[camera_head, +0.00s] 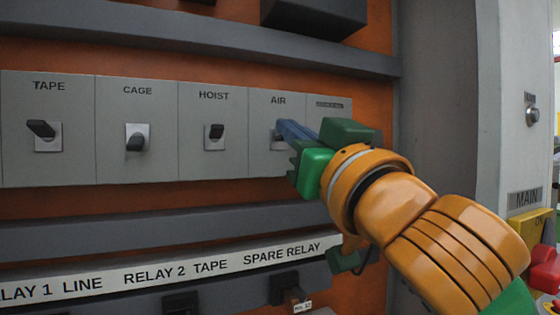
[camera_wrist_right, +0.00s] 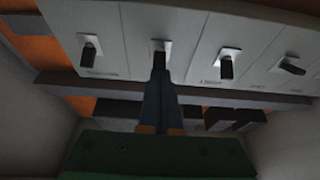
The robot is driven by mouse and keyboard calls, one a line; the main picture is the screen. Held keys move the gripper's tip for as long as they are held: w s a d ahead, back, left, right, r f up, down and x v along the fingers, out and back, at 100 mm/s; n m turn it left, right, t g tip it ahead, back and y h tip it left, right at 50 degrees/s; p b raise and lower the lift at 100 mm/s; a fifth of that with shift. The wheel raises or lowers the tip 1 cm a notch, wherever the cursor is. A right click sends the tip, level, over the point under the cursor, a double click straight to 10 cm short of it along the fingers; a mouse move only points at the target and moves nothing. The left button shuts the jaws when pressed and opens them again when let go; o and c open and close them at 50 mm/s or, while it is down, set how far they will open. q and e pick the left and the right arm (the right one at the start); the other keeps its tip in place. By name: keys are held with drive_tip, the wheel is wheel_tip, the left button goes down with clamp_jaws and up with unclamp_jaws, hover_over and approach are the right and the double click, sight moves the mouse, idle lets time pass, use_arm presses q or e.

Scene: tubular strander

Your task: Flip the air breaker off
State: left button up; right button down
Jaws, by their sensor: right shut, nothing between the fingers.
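The air breaker (camera_head: 278,139) is under the AIR label on the grey breaker panel (camera_head: 60,165). In the right wrist view, the fingertips (camera_wrist_right: 158,76) overlap the end of the dark air lever (camera_wrist_right: 158,60). I cannot tell whether they touch it, nor clearly which way the lever is set. My left gripper is out of view.
The tape (camera_head: 42,129), cage (camera_head: 135,142) and hoist (camera_head: 214,131) breakers sit left of the air one. Grey rails run above (camera_head: 200,38) and below (camera_head: 150,225) the panel. A grey cabinet wall (camera_head: 440,90) stands at right. Relay labels (camera_head: 170,272) lie below.

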use_arm(q)
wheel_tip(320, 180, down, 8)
drive_tip(key=b, duration=0.6)
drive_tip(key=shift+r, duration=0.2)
use_arm(e)
drive_tip(key=s+d+f+t, duration=0.1)
drive_tip(key=s+d+f, duration=0.1)
drive_tip(key=s+f, duration=0.2)
drive_tip(key=shift+s+f, duration=0.2)
drive_tip(key=shift+s, duration=0.55)
